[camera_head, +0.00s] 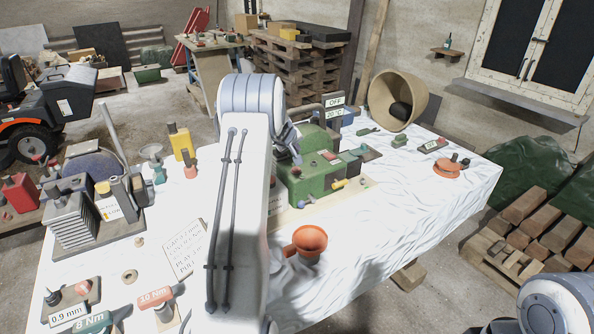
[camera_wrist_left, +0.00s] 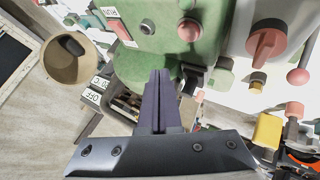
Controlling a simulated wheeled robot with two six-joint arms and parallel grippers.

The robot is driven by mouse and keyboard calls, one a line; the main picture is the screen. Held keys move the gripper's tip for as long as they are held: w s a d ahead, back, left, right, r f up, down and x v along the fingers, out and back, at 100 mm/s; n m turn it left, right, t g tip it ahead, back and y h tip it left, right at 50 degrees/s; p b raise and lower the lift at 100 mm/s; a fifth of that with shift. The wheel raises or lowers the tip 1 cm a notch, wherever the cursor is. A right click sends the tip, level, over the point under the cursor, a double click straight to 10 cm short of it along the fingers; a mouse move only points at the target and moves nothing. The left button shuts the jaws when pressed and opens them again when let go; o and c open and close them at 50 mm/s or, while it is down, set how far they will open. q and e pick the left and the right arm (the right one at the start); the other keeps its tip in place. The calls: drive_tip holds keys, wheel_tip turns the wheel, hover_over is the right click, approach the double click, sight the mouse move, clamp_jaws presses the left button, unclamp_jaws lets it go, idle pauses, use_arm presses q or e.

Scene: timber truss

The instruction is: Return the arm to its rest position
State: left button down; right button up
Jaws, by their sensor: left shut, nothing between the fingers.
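My left arm (camera_head: 240,200) rises from the bottom centre of the head view and reaches over the white-covered table. Its wrist bends down beside the green machine (camera_head: 312,172), and the arm hides most of the gripper there. In the left wrist view my left gripper (camera_wrist_left: 160,75) is shut and empty, its dark fingers together in front of the green machine (camera_wrist_left: 180,40). I cannot tell whether the fingertips touch the machine. Part of my right arm (camera_head: 556,303) shows at the bottom right; its gripper is out of view.
The table (camera_head: 365,240) holds an orange funnel-like cup (camera_head: 308,242), a tan bucket (camera_head: 396,100) on its side, a finned grey block (camera_head: 72,218) and small labelled parts. A pallet of timber (camera_head: 540,228) lies at right. The table's front right part is clear.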

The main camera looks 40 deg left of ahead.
idle(0.4)
use_arm(q)
drive_tip(key=d+r+m+h+b, duration=0.25)
drive_tip(key=d+m+h, duration=0.2)
drive_tip(key=d, duration=1.85)
drive_tip(key=s+d+m+g+h, duration=0.1)
drive_tip(key=s+d+m+g, duration=0.15)
drive_tip(key=s+d, duration=0.4)
drive_tip(key=s+d+m+g+h, duration=0.1)
drive_tip(key=s+d+m, duration=0.25)
drive_tip(key=d, duration=0.65)
drive_tip(key=s+d+m+g+b, duration=0.1)
drive_tip(key=s+d+m, duration=0.1)
drive_tip(key=s+d, duration=0.45)
drive_tip(key=s+d+m+g+b, duration=0.1)
drive_tip(key=s+d+m+g, duration=0.2)
drive_tip(key=s, duration=0.7)
drive_tip(key=s+f+m+y, duration=0.1)
drive_tip(key=s+m, duration=0.1)
drive_tip(key=s, duration=0.6)
drive_tip(key=s+a+f+m+g+y, duration=0.1)
drive_tip(key=s+f+m, duration=0.1)
drive_tip(key=s, duration=0.7)
drive_tip(key=shift+a+f+m+b, duration=0.2)
drive_tip(key=shift+a+m+b, duration=0.15)
drive_tip(key=shift+b, duration=0.1)
drive_tip(key=shift+w+y, duration=0.1)
drive_tip(key=shift+y, duration=0.15)
